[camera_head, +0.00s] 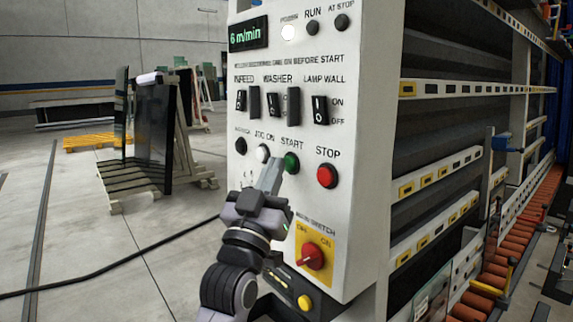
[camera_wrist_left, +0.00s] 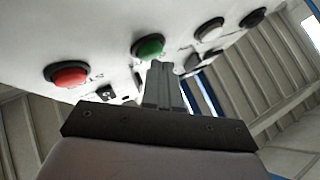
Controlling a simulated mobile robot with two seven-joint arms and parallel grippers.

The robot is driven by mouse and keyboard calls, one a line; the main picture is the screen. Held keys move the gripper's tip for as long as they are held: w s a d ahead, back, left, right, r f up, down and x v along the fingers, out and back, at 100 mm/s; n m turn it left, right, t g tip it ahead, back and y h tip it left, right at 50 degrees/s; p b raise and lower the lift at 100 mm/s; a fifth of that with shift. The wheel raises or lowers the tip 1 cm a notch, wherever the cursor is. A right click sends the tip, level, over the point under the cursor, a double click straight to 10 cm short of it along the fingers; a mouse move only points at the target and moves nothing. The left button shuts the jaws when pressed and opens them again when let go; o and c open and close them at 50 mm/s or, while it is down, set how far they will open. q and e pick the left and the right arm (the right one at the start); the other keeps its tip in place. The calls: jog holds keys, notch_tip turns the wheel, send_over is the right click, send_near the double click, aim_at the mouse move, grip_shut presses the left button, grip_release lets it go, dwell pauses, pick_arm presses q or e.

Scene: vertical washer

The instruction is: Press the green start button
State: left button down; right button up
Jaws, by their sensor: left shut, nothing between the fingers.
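The green start button (camera_head: 289,162) sits on the white control panel (camera_head: 340,230), under the label START. It also shows in the left wrist view (camera_wrist_left: 148,46). My left gripper (camera_head: 272,170) is shut and empty. In the head view its fingertips are just left of the green button and a little below it. In the left wrist view the fingertips (camera_wrist_left: 160,68) end just below the button's lower edge; I cannot tell whether they touch it. My right gripper is in neither view.
The red STOP button (camera_head: 327,175) is right of the green one, and a white button (camera_head: 262,153) is to its left. A red rotary switch (camera_head: 312,256) on a yellow plate is below. A roller conveyor (camera_head: 500,260) runs along the right.

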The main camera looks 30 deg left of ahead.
pick_arm(q)
jog(key=shift+w+d, duration=0.15)
jog(key=shift+w, duration=0.25)
dwell(0.3)
jog(key=shift+s, duration=0.15)
jog(key=shift+s+a, duration=0.35)
jog(key=shift+s, duration=0.35)
